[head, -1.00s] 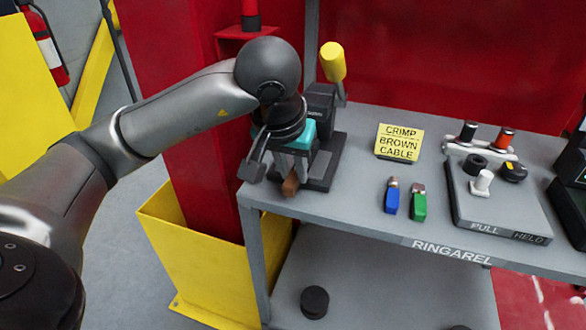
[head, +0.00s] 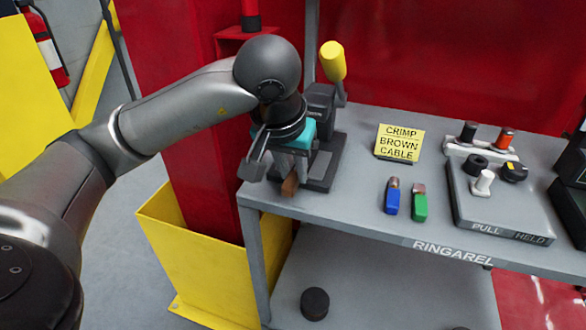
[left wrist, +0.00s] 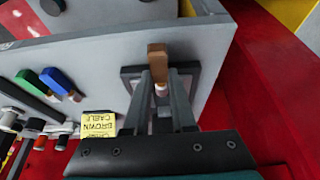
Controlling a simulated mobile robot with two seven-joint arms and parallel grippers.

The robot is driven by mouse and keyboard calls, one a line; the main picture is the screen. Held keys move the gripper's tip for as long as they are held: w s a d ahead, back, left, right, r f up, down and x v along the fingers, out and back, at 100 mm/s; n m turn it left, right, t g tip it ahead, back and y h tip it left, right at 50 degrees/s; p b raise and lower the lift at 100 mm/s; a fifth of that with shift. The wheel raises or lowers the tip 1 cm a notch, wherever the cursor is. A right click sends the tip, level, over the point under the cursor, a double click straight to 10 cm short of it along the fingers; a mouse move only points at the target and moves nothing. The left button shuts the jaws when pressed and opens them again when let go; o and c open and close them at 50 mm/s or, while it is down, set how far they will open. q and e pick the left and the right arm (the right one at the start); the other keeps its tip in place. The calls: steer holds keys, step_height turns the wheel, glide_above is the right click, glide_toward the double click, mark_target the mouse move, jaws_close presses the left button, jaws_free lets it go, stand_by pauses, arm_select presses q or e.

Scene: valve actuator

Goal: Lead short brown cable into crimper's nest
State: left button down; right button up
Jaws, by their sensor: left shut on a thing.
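The short brown cable (head: 290,185) is held in my left gripper (head: 289,174) at the near left corner of the bench. In the left wrist view the cable (left wrist: 157,58) sits between the fingers (left wrist: 164,78), with a pale tip at its lower end. The crimper (head: 320,103) is black with a yellow-ended lever (head: 333,62) and stands just behind the gripper. My arm and gripper hide its front, so its nest cannot be made out. Whether the cable touches the crimper is unclear. My right gripper is not in view.
A blue cable (head: 392,197) and a green cable (head: 419,204) lie right of the crimper, near a yellow sign (head: 399,142). A grey control panel (head: 500,212) with knobs is further right. The bench top (head: 360,190) between is clear. A yellow guard (head: 200,265) stands below left.

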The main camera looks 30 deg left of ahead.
mark_target(289, 185)
arm_select(q)
steer(key=shift+w+a, duration=0.2)
steer(key=shift+w, duration=0.7)
steer(key=c, duration=0.7)
jaws_free()
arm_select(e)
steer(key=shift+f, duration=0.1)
arm_select(q)
steer(key=shift+o, duration=0.2)
steer(key=shift+f, duration=0.1)
steer(key=p+v, duration=0.6)
steer(key=v, duration=0.9)
steer(key=shift+r, duration=0.25)
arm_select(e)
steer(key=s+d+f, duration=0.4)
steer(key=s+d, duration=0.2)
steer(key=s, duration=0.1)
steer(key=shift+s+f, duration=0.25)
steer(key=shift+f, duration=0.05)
arm_select(q)
steer(key=shift+s, duration=0.1)
